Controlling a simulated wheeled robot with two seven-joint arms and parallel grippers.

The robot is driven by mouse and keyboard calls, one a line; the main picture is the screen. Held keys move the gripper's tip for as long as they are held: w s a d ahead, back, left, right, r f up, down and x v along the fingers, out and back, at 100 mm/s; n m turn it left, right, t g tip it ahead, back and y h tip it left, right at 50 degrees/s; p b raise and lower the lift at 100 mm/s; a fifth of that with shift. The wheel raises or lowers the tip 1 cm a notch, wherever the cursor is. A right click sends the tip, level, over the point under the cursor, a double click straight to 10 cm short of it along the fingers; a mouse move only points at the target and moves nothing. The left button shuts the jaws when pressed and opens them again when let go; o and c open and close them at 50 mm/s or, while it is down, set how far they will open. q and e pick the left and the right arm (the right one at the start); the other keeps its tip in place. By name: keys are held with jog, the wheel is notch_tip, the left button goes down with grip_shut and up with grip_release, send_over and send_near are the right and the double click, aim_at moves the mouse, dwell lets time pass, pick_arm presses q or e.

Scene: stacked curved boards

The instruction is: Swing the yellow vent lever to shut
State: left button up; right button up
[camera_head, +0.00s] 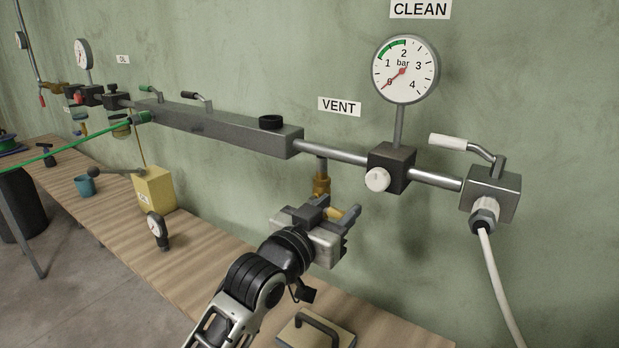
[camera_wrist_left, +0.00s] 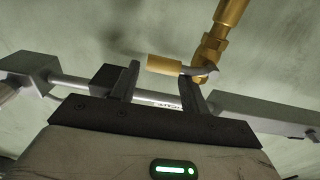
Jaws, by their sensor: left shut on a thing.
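The yellow vent lever (camera_head: 348,212) sits below the pipe under the VENT label (camera_head: 339,106), beside a brass valve (camera_head: 321,186). Its yellow grip also shows in the left wrist view (camera_wrist_left: 164,64), with a bent grey metal arm leading to the brass fitting (camera_wrist_left: 211,46). My left gripper (camera_head: 333,213) is at the lever, its two dark fingers on either side, and is shut on it. In the left wrist view the fingers (camera_wrist_left: 160,75) stand apart with the lever across their tips. The gripper partly hides the lever in the head view. My right gripper is in neither view.
A grey manifold bar (camera_head: 220,127) and pipe run along the wall above the gripper. A pressure gauge (camera_head: 405,68), a black regulator block with white knob (camera_head: 377,180) and a white-handled valve (camera_head: 491,192) are at right. A wooden bench (camera_head: 205,245) lies below.

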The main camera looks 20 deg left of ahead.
pick_arm(q)
jog(key=shift+a+f, duration=0.2)
jog(key=shift+f, duration=0.8)
jog(key=v, duration=0.6)
jog(key=shift+s+a+r+p, duration=0.25)
jog(key=shift+a+p, duration=0.1)
jog(key=shift+p, duration=0.1)
jog(key=s+a+f+g+y, duration=0.1)
jog(key=s+f+g, duration=0.1)
jog(key=s+f, duration=0.4)
jog(key=s+a+f+n+g+y, duration=0.1)
jog(key=s+f, duration=0.6)
jog(key=f, duration=0.8)
jog(key=s+a+f+g+y, duration=0.1)
jog(key=s+f+g, duration=0.3)
jog(key=s+f, duration=0.3)
notch_tip(320, 180, down, 4)
jog(key=shift+a+r+n+y, duration=0.2)
jog(key=shift+a+n+y, duration=0.1)
jog(key=shift+a, duration=0.1)
